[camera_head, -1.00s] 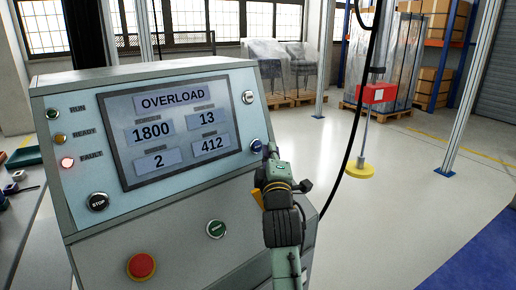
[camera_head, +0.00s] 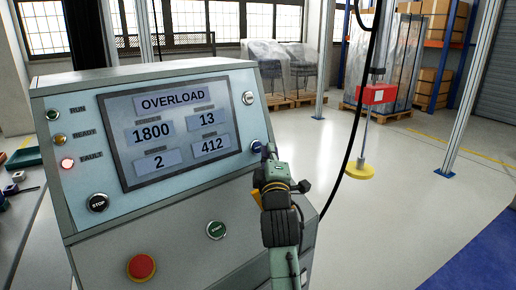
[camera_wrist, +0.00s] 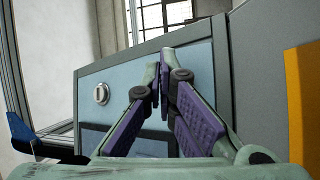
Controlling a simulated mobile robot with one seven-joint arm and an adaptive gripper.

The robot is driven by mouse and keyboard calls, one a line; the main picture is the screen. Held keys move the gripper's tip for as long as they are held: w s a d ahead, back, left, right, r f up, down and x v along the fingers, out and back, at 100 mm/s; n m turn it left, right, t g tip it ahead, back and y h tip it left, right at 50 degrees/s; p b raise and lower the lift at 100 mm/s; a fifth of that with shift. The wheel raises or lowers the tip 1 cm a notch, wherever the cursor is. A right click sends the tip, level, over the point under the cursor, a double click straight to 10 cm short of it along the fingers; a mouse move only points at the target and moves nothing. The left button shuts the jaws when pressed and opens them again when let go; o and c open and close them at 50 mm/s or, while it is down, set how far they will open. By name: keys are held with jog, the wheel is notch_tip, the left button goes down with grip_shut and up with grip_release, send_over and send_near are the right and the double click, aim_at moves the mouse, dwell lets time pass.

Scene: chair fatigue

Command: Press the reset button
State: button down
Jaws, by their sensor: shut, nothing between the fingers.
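The grey control console (camera_head: 190,220) has a tilted panel with a lit screen reading OVERLOAD. A blue button (camera_head: 256,146) is at the panel's right edge, beside the screen; its label is not legible. My gripper (camera_head: 267,151) is shut and empty, its tips right at the blue button; I cannot tell whether they touch it. In the wrist view the closed fingers (camera_wrist: 163,82) point at the panel and the blue button is hidden behind them. A pale round button (camera_head: 249,98) sits higher on the panel and also shows in the wrist view (camera_wrist: 101,94).
A black STOP button (camera_head: 98,202), a green START button (camera_head: 216,230) and a red mushroom button (camera_head: 141,267) are on the console. The red FAULT lamp (camera_head: 67,164) is lit.

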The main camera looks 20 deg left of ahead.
jog(key=shift+a, duration=0.15)
dwell(0.4)
jog(key=shift+w+a+f, duration=0.1)
jog(key=shift+w+a, duration=0.1)
jog(key=shift+a, duration=0.05)
jog(key=shift+w+a+f, duration=0.1)
jog(key=shift+w+a, duration=0.05)
jog(key=shift+a, duration=0.2)
dwell(0.7)
dwell(0.3)
jog(key=shift+s+d, duration=0.35)
jog(key=shift+d, duration=0.35)
jog(key=shift+d+r, duration=0.1)
jog(key=shift+r, duration=0.1)
jog(key=d, duration=0.1)
jog(key=s+d, duration=0.1)
jog(key=s+d+r, duration=0.1)
jog(key=d, duration=0.1)
jog(key=shift+s+d+p, duration=0.1)
jog(key=shift+p, duration=0.2)
dwell(0.4)
